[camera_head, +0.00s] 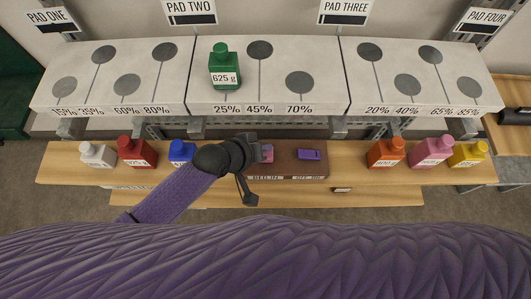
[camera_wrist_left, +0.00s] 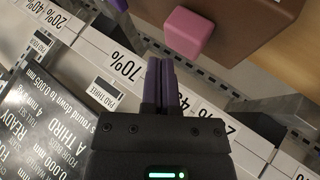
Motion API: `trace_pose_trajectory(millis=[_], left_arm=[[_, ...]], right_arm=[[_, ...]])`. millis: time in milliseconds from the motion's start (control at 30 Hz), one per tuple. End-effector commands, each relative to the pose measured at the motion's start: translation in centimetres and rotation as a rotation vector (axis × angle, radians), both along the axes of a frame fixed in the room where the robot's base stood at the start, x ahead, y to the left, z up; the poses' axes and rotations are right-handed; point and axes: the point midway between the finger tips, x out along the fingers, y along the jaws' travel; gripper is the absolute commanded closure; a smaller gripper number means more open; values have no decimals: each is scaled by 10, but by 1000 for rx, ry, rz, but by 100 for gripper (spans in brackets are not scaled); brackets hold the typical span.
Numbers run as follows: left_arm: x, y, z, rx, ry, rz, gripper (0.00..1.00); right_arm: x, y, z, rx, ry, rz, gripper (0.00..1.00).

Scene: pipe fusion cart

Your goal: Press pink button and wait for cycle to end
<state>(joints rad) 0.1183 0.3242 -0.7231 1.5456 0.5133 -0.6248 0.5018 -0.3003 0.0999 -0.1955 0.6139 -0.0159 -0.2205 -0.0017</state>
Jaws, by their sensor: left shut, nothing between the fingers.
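The pink button (camera_head: 267,153) is on a brown control box (camera_head: 289,170) on the wooden bench, partly behind my left gripper in the head view. In the left wrist view the pink button (camera_wrist_left: 188,33) stands out as a block from the brown box (camera_wrist_left: 245,18). My left gripper (camera_head: 257,150) is shut and empty, close beside the button's left side. Its fingers (camera_wrist_left: 159,62) show together in the wrist view, just short of the button in the picture; I cannot tell if they touch it. My right gripper is not in view.
A purple switch (camera_head: 309,155) is on the box's right half. A green bottle (camera_head: 224,67) marked 625 g stands on the middle pad shelf (camera_head: 330,60). White (camera_head: 98,154), red (camera_head: 136,152) and blue (camera_head: 182,151) bottles stand left; orange (camera_head: 386,153), pink (camera_head: 432,151) and yellow (camera_head: 468,153) ones right.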

Motion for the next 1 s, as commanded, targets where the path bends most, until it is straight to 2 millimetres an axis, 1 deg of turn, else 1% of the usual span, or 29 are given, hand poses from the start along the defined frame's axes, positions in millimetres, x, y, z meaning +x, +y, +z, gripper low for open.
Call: trace_pose_trajectory(millis=[33, 533, 1000], left_arm=[[0, 0, -2, -1, 0, -1, 100], [0, 0, -1, -1, -1, 0, 100], [0, 0, -1, -1, -1, 0, 100]], right_arm=[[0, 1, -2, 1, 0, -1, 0], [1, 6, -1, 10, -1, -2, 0], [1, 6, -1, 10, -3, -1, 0]])
